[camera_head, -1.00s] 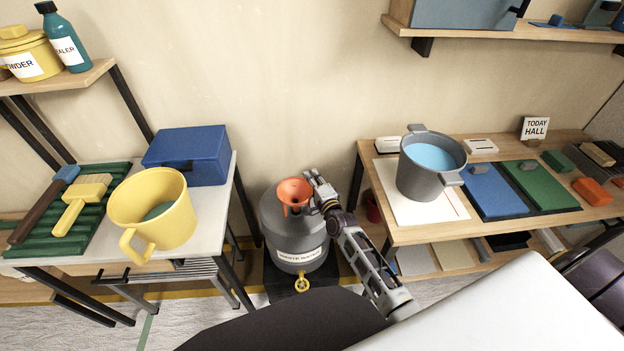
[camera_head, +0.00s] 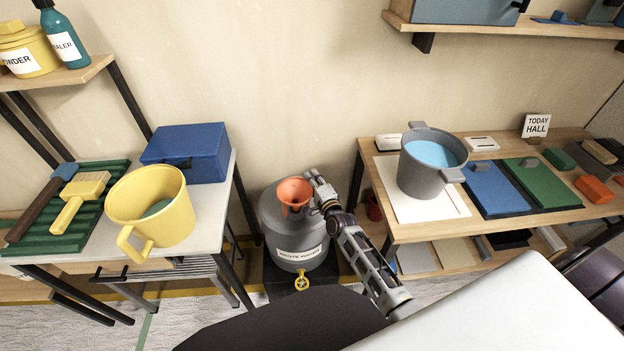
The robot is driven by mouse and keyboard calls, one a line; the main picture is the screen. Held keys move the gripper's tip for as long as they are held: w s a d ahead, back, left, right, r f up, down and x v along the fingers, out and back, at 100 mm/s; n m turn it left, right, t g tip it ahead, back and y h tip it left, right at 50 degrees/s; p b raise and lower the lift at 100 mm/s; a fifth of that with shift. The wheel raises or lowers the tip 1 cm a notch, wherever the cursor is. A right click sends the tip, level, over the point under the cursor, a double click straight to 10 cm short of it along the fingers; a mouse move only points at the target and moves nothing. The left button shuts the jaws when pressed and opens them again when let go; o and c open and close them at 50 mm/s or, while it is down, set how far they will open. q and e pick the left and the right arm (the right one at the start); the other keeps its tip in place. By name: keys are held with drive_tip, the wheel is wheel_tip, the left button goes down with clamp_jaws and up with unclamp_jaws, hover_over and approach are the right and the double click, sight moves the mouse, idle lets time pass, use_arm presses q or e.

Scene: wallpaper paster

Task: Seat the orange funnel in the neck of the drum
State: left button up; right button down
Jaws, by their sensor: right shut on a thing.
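The orange funnel (camera_head: 293,191) is at the top of the grey drum (camera_head: 298,235), which stands on a dark base between the two tables. The funnel's wide mouth faces up, and its lower end is at the drum's top. I cannot tell how deep its spout sits, as the neck is hidden. My right gripper (camera_head: 314,191) is at the right side of the funnel, shut on it. The drum has a white label and a yellow tap (camera_head: 302,283) at its front. My left gripper is not in view.
On the left table stand a yellow bucket (camera_head: 152,210), a blue box (camera_head: 187,152) and a green rack with brushes (camera_head: 100,205). On the right table (camera_head: 440,232) stand a grey pot (camera_head: 425,175) of blue liquid and several boards. Both tables flank the drum closely.

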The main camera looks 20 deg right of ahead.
drive_tip(key=shift+f+b, duration=1.05)
drive_tip(key=shift+f, duration=0.4)
idle(0.5)
drive_tip(key=c, duration=1.3)
unclamp_jaws()
drive_tip(key=shift+s, duration=0.2)
drive_tip(key=shift+s+d+r, duration=0.1)
drive_tip(key=shift+s, duration=1.8)
drive_tip(key=shift+s+r, duration=0.1)
drive_tip(key=shift+s, duration=1.8)
drive_tip(key=shift+s, duration=0.15)
